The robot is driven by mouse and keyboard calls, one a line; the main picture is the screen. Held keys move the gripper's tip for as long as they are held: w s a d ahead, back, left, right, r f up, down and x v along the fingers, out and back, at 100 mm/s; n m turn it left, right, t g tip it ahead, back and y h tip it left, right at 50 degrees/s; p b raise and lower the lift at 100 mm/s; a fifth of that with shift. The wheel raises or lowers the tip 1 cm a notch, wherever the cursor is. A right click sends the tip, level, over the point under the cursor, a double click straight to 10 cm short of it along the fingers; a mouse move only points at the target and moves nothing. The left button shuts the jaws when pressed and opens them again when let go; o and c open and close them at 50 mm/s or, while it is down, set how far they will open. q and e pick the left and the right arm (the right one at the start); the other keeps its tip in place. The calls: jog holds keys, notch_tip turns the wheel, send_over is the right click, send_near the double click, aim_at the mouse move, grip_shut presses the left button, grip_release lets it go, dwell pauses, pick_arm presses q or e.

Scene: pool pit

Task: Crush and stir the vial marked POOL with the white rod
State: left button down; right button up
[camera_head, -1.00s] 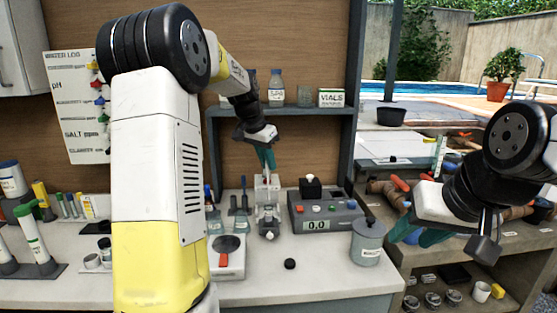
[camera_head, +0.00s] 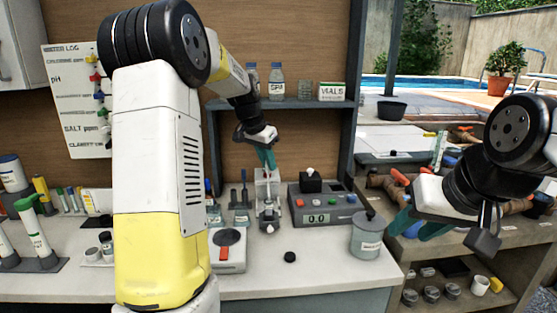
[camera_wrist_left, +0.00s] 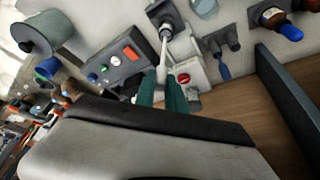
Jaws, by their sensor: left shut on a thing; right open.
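My left gripper (camera_head: 266,160) points down over the bench in the head view. Its teal fingers, also in the left wrist view (camera_wrist_left: 163,92), are shut on the white rod (camera_wrist_left: 162,55). The rod's far end reaches the small clear vial (camera_wrist_left: 166,31) in a grey holder (camera_wrist_left: 172,14); I cannot tell how deep it sits. In the head view the holder (camera_head: 268,224) stands below the gripper, largely in line with it. The POOL marking is not readable. My right gripper (camera_head: 418,226) is open and empty at the right, beyond the bench edge.
A grey device with a display (camera_head: 322,209) and a lidded grey canister (camera_head: 367,238) stand right of the holder. A black cap (camera_head: 290,257) lies in front. A shelf (camera_head: 285,104) runs behind.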

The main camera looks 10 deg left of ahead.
aim_at(268, 178)
pick_arm(q)
jog(key=shift+f, duration=0.2)
jog(key=shift+f, duration=2.35)
jog(key=shift+s+f, duration=0.1)
jog(key=shift+f, duration=0.75)
dwell(0.8)
jog(key=shift+r, duration=0.1)
jog(key=shift+r, duration=0.45)
dwell(0.4)
